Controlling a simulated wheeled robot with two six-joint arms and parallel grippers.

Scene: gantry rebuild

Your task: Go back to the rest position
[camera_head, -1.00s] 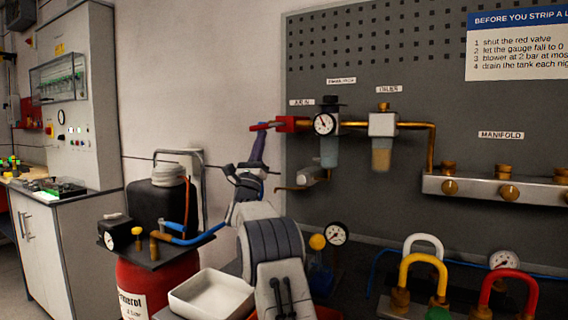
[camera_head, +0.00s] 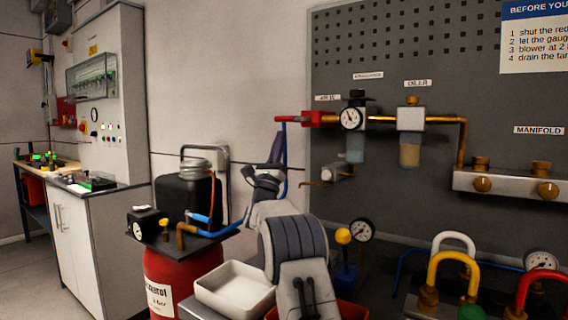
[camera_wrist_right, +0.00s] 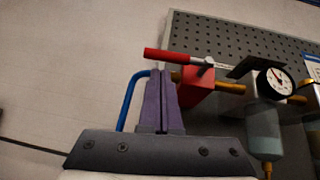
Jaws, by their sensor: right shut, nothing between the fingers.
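My right gripper (camera_head: 279,141) reaches up in the middle of the head view, in front of the wall and left of the pegboard. Its purple fingers (camera_wrist_right: 159,102) are pressed together with nothing between them in the right wrist view. The fingertips appear just below the red valve handle (camera_wrist_right: 176,55); I cannot tell whether they touch it. The red valve body (camera_head: 320,118) sits at the left end of the brass pipe, and it also shows in the wrist view (camera_wrist_right: 197,84). A blue hose (camera_wrist_right: 131,100) runs down behind the fingers. My left gripper is out of view.
A pressure gauge (camera_head: 351,118) and an oiler (camera_head: 410,119) hang on the pegboard (camera_head: 400,55). Below left stand a red tank (camera_head: 182,278) and a white tray (camera_head: 236,290). A manifold (camera_head: 515,184) and coloured hose loops (camera_head: 447,262) are at the right. Bare wall lies left of the gripper.

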